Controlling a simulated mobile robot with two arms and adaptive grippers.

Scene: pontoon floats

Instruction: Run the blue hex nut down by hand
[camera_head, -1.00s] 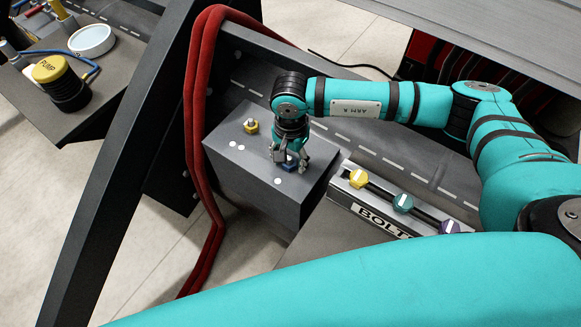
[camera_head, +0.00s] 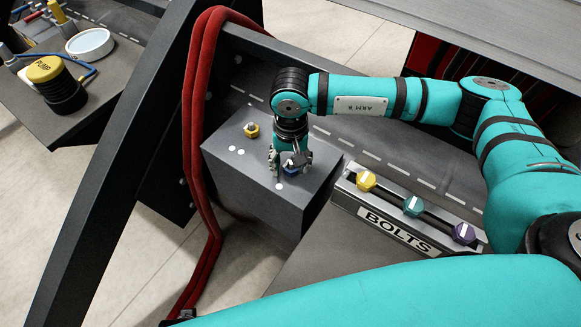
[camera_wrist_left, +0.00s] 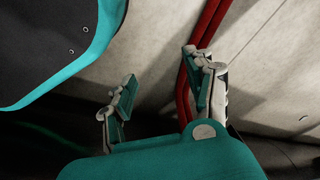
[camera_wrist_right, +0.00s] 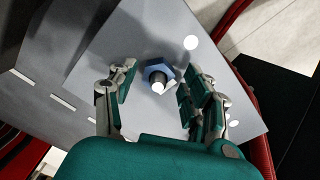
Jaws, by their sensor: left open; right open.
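The blue hex nut (camera_wrist_right: 160,68) sits around a pale-tipped bolt on top of a grey block (camera_head: 255,185). In the head view the nut (camera_head: 291,171) is partly hidden by my right gripper (camera_head: 290,160). That gripper points down at the nut and is open. In the right wrist view its fingers (camera_wrist_right: 158,88) stand on either side of the nut and bolt, with a gap on both sides. My left gripper (camera_wrist_left: 164,88) is open and empty in the left wrist view, well away from the nut.
A yellow nut (camera_head: 251,130) and white dots are on the same block. A BOLTS rack (camera_head: 400,232) holds yellow, teal and purple pieces to the right. Red hoses (camera_head: 200,150) run left of the block. A yellow-topped pump (camera_head: 55,85) stands on the left shelf.

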